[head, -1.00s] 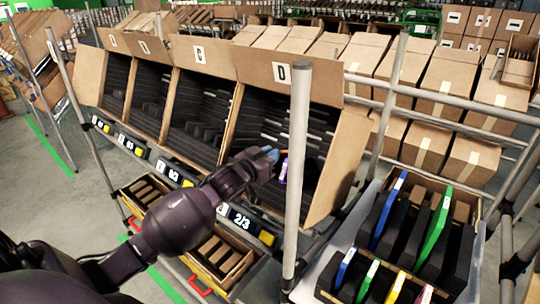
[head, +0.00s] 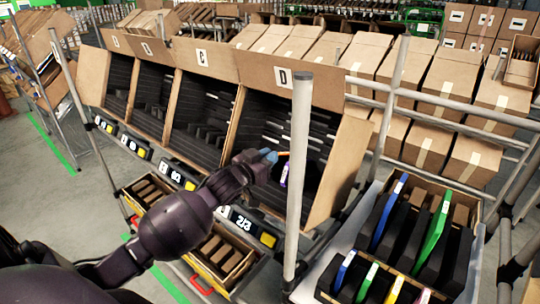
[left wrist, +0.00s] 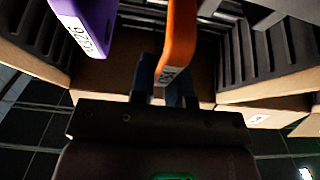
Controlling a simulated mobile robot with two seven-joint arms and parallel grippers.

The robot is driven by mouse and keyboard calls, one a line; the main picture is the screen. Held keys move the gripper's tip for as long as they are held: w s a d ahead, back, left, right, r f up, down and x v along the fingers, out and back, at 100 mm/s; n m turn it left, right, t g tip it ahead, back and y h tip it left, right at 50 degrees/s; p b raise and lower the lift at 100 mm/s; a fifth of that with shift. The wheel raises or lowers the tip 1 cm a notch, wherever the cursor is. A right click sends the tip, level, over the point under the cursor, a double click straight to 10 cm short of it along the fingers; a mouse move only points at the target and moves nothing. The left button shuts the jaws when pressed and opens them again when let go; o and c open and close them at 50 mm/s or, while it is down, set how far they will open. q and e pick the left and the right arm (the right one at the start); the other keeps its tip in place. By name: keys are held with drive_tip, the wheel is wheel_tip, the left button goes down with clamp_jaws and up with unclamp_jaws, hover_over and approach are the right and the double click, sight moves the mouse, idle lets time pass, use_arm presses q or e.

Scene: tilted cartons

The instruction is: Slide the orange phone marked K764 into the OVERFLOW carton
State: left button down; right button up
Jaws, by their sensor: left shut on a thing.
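My left gripper (head: 268,156) is at the front opening of the carton marked D (head: 330,185). It is shut on an orange phone (left wrist: 178,38), which shows only as a thin strip in the head view. In the left wrist view the orange phone stands up between the blue-grey fingertips, and its white label is partly hidden. A purple phone (left wrist: 92,24) with a white label is to the left of it, apart from it; it also shows in the head view (head: 284,174). No carton reads OVERFLOW that I can make out. My right gripper is not in view.
A grey post (head: 299,170) stands close to the right of my left gripper. More open cartons with dark slotted inserts, one marked C (head: 201,57), run to the left. A box of coloured and black items (head: 478,215) is at the lower right.

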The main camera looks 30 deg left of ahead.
use_arm(q)
drive_tip(key=shift+s+r, duration=0.4)
drive_tip(key=shift+s, duration=0.1)
drive_tip(key=shift+s, duration=0.1)
drive_tip(key=s+r, duration=0.6)
drive_tip(key=s, duration=0.5)
drive_tip(key=shift+a+r, duration=0.3)
drive_tip(key=shift+a, duration=0.15)
idle(0.6)
